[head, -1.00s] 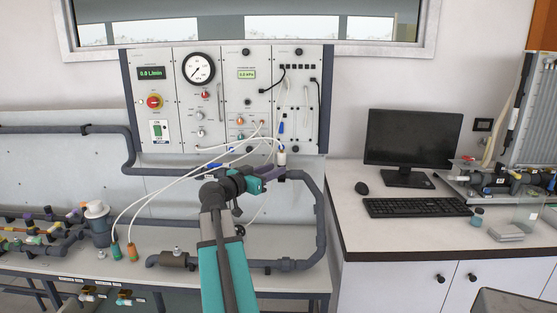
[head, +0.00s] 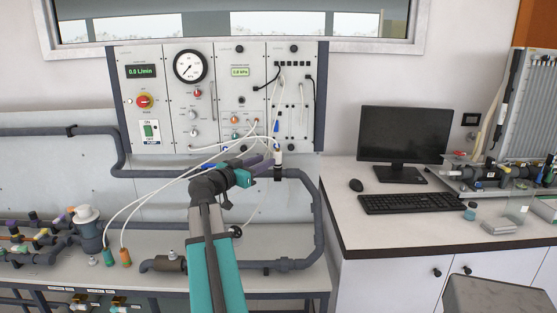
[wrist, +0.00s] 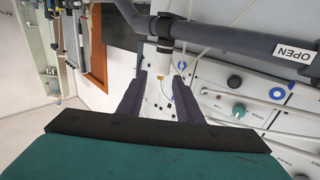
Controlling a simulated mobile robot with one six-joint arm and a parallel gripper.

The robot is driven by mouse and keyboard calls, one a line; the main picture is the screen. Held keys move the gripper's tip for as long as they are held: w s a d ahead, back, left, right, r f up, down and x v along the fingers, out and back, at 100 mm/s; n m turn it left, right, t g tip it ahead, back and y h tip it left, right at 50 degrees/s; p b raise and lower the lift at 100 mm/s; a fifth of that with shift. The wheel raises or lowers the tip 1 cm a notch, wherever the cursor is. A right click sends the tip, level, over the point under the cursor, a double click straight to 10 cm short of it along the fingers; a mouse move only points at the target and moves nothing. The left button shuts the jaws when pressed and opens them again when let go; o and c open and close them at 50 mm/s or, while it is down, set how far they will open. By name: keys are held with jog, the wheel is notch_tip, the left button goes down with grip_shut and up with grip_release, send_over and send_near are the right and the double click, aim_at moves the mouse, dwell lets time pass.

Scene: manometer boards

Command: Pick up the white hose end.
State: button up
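The white hose end (head: 277,157) stands upright at the foot of the instrument panel, with a dark band at its top, in the head view. In the wrist view, the white hose end (wrist: 163,58) shows just beyond and between the fingertips. My gripper (head: 268,163) is beside it on its left in the head view. Its two dark purple fingers (wrist: 159,77) are spread apart in the wrist view, with a gap between them. I cannot tell whether a finger touches the hose end.
The instrument panel (head: 217,95) stands behind the gripper. A thick grey pipe (head: 320,205) runs around the hose end's right side. Thin white hoses lead to green (head: 109,257) and orange (head: 126,257) connectors at left. A monitor (head: 403,135) and keyboard (head: 415,203) stand on the right desk.

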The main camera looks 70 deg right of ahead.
aim_at(276, 156)
jog(key=p+x, duration=0.1)
jog(key=x, duration=0.6)
jog(key=shift+s+d+f+p, duration=0.1)
jog(key=shift+s+d+p, duration=0.05)
jog(key=shift+d+p, duration=0.15)
jog(key=shift+p+x, duration=1.2)
jog(key=shift+x, duration=1.35)
grip_shut()
